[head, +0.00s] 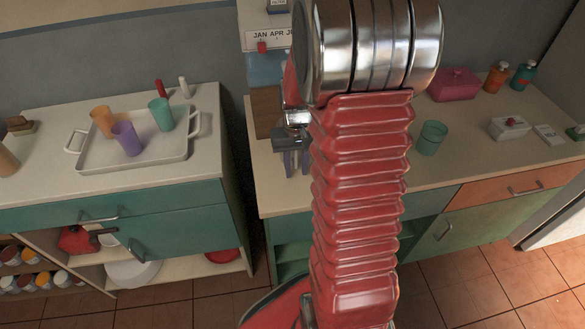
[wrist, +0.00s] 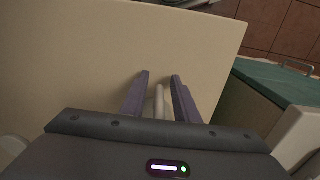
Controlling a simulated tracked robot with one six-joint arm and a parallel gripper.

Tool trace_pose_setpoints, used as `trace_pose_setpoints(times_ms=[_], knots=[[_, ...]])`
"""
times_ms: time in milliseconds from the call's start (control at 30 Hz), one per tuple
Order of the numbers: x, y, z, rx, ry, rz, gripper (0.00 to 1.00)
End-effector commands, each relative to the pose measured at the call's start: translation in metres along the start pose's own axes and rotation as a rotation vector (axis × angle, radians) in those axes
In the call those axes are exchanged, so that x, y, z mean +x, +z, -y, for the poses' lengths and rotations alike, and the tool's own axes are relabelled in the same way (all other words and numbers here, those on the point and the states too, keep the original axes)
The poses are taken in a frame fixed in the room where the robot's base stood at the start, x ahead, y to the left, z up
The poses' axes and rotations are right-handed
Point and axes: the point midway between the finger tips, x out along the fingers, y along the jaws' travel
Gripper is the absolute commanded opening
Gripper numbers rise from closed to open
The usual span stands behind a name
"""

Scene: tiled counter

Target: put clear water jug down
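A clear, blue-tinted container (head: 265,70) with a pale labelled top and a small red part stands at the back of the right counter, partly hidden by my arm. It may be the water jug; I cannot be sure. My gripper (head: 294,165) points down in front of it, over the counter's left end. In the wrist view the two fingers of my gripper (wrist: 160,78) are apart. A thin pale upright piece (wrist: 158,103) shows between them, with gaps on both sides. I cannot tell what it belongs to.
A tray (head: 90,160) with orange, purple and teal cups stands on the left counter. On the right counter (head: 460,176) are a teal cup (head: 432,137), a pink box (head: 454,85) and bottles (head: 496,77). Some counter right of the teal cup is bare. A gap separates the counters.

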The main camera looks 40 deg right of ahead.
Motion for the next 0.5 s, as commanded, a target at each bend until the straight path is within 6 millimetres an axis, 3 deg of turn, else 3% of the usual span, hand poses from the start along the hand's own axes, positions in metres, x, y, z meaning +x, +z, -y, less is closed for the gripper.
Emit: trace_pose_setpoints(times_ms=[267,500], knots=[[-0.016,-0.001,0.000,0.001,0.000,-0.003,0.28],[-0.054,-0.001,-0.001,0.001,0.000,-0.005,0.28]])
